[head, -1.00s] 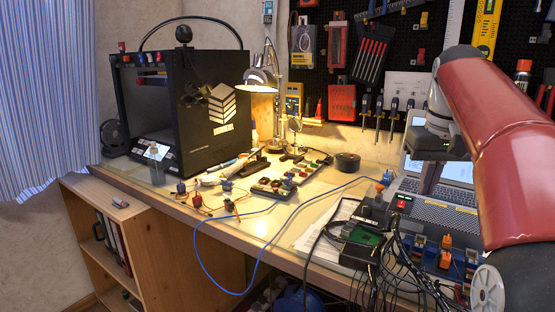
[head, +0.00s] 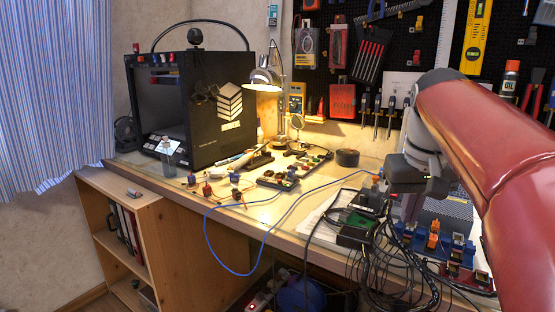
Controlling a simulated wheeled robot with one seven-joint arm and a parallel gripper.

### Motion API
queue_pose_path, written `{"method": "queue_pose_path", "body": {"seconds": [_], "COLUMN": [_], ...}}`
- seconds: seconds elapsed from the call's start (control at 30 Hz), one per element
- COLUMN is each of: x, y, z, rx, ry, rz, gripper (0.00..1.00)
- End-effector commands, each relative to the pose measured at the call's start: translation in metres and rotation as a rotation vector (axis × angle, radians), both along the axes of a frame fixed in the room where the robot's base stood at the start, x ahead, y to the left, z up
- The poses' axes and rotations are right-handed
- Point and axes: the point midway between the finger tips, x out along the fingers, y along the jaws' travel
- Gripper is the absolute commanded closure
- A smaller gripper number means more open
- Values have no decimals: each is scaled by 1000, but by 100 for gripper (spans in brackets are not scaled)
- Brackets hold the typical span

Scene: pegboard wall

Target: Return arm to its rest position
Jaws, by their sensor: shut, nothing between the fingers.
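My red arm (head: 490,180) reaches in from the right edge of the head view. Its grey wrist (head: 425,132) bends down to my dark gripper (head: 406,206), which hangs over the right part of the workbench, in front of the laptop. The gripper is shut and holds nothing that I can see. Its fingertips are small and hard to make out against the clutter behind them.
Black cables and a green circuit board (head: 358,221) lie just left of and below the gripper. A black 3D printer (head: 215,110), a lit lamp (head: 263,78) and small electronics stand further left on the workbench (head: 270,215). Tools hang on the black pegboard (head: 345,20) behind.

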Motion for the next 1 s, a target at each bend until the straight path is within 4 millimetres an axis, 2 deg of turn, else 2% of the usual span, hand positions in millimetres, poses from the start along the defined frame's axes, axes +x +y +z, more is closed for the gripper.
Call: {"method": "queue_pose_path", "body": {"seconds": [0.17, 0.27, 0.4, 0.53, 0.7, 1.0], "x": [-38, -69, -113, -141, -158, -159], "y": [30, 47, 65, 74, 79, 79], "z": [-28, -57, -107, -146, -172, -175], "rx": [-18, -18, -1, 22, 41, 42], "ry": [-59, -110, -182, -231, -262, -264], "rz": [16, 27, 41, 53, 60, 60], "gripper": [100, 100, 100, 100, 100, 100]}}
